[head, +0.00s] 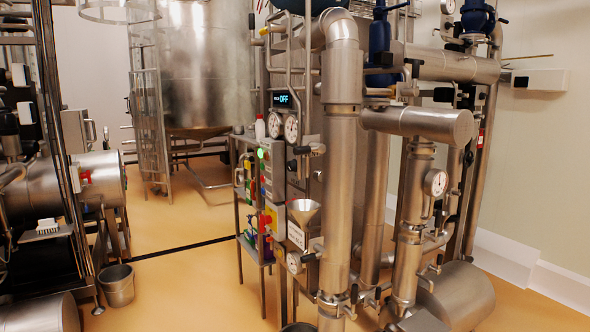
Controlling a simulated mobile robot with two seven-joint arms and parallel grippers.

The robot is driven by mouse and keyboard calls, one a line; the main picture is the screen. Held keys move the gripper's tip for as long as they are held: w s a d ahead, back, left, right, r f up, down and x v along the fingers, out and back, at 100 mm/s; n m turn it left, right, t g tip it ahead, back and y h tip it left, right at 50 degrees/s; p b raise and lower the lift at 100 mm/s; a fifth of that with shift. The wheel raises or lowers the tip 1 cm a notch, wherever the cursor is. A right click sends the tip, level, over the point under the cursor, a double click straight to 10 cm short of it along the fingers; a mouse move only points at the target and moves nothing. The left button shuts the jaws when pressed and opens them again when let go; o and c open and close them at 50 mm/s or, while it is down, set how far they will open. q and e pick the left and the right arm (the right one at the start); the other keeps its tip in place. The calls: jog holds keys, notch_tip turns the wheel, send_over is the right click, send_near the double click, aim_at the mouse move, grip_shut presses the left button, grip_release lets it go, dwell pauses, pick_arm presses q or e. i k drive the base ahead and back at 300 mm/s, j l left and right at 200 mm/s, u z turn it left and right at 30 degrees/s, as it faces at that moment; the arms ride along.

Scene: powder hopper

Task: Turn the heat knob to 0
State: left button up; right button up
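The heat knob cannot be made out from here. A grey control panel (277,170) with small coloured buttons and knobs stands on the processing unit, seen at an angle. A green light (261,154) shows near its top, and a yellow-and-red switch (267,219) sits lower down. The labels are too small to read. A dark display (284,99) above the panel reads OFF. Neither of my grippers is in view.
A thick vertical steel pipe (340,180) stands just right of the panel. A metal funnel (303,211) sticks out in front of it. Two round gauges (291,129) sit above. A bucket (117,285) stands on the left; the orange floor (190,285) between is clear.

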aim_at(293, 165)
jog(key=i+j+u, duration=0.65)
jog(key=i, duration=0.25)
jog(key=i+j+u, duration=0.3)
jog(key=i, duration=0.2)
jog(key=i+u, duration=0.3)
jog(key=i, duration=0.2)
jog(key=i+j+z, duration=0.1)
jog(key=i+z, duration=0.35)
jog(key=i+j+z, duration=0.25)
jog(key=i+z, duration=0.2)
jog(key=i+j+z, duration=0.15)
jog(key=z, duration=0.25)
jog(key=i+j+z, duration=0.25)
jog(key=z, duration=0.15)
jog(key=i+j+z, duration=0.1)
jog(key=j+z, duration=0.3)
jog(key=i+j+z, duration=0.1)
jog(key=j+z, duration=0.15)
jog(key=z, duration=0.15)
jog(key=j+z, duration=0.4)
jog(key=i+l, duration=0.05)
